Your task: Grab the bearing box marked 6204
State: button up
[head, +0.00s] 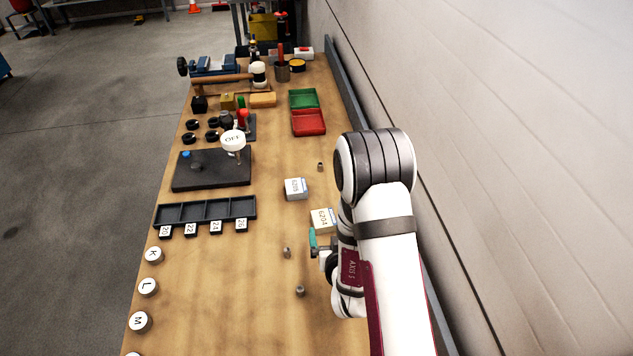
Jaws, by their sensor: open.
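The bearing box marked 6204 (322,216) sits on the wooden bench, a small pale box with dark print on top. A second, whiter box (295,188) stands just beyond it to the left; its print is harder to read. My gripper (318,243) is open, with a teal finger showing close to the near side of the 6204 box. My arm hides the rest of the gripper and the area right of the box. I cannot tell whether the finger touches the box.
A black slotted tray (205,211) with number tags is at the left. Red (308,123) and green (303,98) bins stand farther back. The wall is close on the right. Bench front-middle is mostly clear.

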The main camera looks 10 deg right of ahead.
aim_at(324, 220)
jog(key=shift+a+f+n, duration=0.25)
jog(key=shift+f+n, duration=0.05)
jog(key=shift+f, duration=0.05)
jog(key=shift+w+f+t, duration=0.15)
jog(key=shift+w+t, duration=0.1)
jog(key=shift+t, duration=0.05)
jog(key=x, duration=0.6)
jog(key=shift+w+a+f, duration=0.15)
jog(key=shift+w+a, duration=0.05)
jog(key=shift+w, duration=0.2)
jog(key=c, duration=1.5)
jog(key=shift+o, duration=0.2)
